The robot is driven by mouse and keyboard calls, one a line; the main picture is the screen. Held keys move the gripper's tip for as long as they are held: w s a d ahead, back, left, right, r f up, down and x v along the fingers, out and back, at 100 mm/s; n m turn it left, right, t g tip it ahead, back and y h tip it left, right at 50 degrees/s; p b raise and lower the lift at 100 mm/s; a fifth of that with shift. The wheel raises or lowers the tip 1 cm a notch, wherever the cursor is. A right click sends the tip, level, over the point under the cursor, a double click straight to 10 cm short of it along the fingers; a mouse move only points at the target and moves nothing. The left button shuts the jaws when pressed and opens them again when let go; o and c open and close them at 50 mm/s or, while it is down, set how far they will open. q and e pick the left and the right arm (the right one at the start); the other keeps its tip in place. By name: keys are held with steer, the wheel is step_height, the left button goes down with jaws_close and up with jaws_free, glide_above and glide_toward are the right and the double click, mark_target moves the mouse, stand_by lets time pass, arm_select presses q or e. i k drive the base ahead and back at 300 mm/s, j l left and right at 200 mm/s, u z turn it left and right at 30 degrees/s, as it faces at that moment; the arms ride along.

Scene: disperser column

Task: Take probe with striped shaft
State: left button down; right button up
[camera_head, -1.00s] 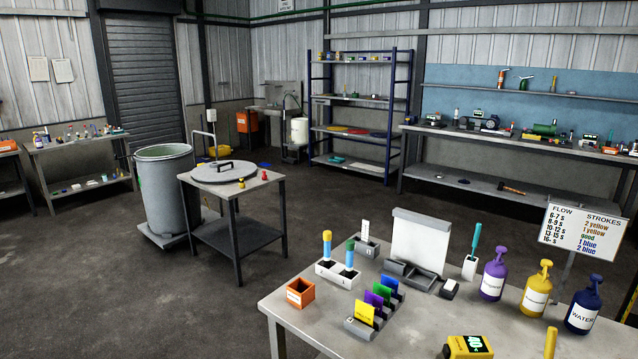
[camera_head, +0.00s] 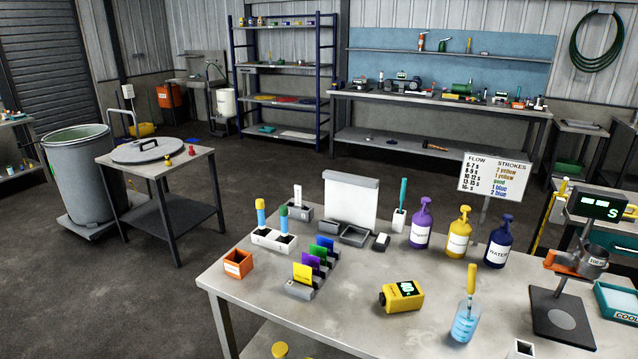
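A white two-slot holder (camera_head: 270,239) stands at the back left of the near table. A yellow-handled tool (camera_head: 471,279) stands upright in a beaker of blue liquid (camera_head: 465,324) at the front. I cannot make out a striped shaft on any of them; the lower ends in the holder are hidden. Neither gripper is in view.
The near table (camera_head: 347,310) also bears an orange box (camera_head: 238,263), coloured cards in a rack (camera_head: 300,290), a yellow meter (camera_head: 400,296), purple (camera_head: 420,230), yellow (camera_head: 459,238) and blue (camera_head: 498,247) pump bottles, and a stand (camera_head: 560,312).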

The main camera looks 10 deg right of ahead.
mark_target(472, 269)
steer(key=k+z, duration=0.1)
steer(key=z, duration=1.15)
